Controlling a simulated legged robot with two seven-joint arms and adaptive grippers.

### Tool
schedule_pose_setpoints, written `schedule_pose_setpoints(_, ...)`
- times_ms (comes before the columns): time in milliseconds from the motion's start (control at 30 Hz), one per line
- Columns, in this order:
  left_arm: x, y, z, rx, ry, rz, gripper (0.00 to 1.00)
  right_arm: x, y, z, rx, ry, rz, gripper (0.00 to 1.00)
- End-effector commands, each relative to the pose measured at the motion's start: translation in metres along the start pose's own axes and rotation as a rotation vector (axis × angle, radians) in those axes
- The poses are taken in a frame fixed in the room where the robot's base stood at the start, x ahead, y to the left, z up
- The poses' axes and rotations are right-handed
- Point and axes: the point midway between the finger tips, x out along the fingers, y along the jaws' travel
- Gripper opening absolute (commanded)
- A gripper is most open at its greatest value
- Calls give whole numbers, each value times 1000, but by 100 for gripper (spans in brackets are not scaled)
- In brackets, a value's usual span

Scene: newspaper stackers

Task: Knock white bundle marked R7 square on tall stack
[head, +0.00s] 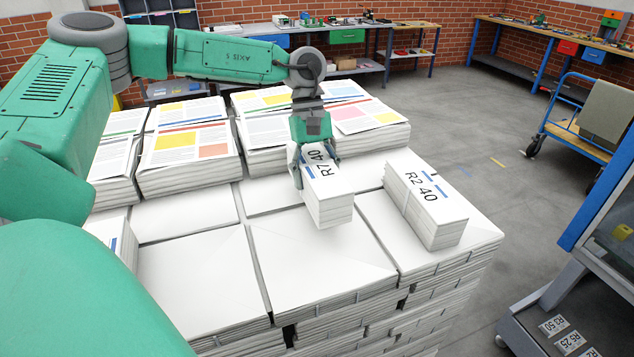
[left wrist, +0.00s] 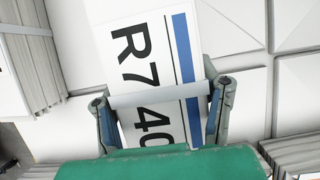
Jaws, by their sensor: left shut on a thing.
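The white bundle marked R7 40 (head: 334,201) is at the middle of the tall stack (head: 310,262), over its white top layer. My left gripper (head: 315,172) is shut on this bundle from above, with a finger on each long side. In the left wrist view the bundle (left wrist: 150,75) lies between the two fingers (left wrist: 160,108), its R7 label and blue stripe facing up. I cannot tell whether its underside touches the stack. A second white bundle marked R2 40 (head: 425,200) lies to its right on the stack. My right gripper is not in view.
Newspaper bundles with coloured fronts (head: 186,145) stand along the back of the stack. A rack with labelled shelves (head: 585,290) stands at the right, with a blue cart (head: 590,125) behind it. Workbenches (head: 350,40) line the brick wall.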

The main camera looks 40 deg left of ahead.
Motion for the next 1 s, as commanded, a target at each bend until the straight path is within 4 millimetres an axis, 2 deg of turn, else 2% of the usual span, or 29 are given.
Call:
schedule_pose_setpoints(467, -30, 1, 12, 1, 1, 5, 6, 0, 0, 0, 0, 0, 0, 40)
schedule_pose_setpoints(1000, -32, 0, 13, 1, 0, 3, 6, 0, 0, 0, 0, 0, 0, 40)
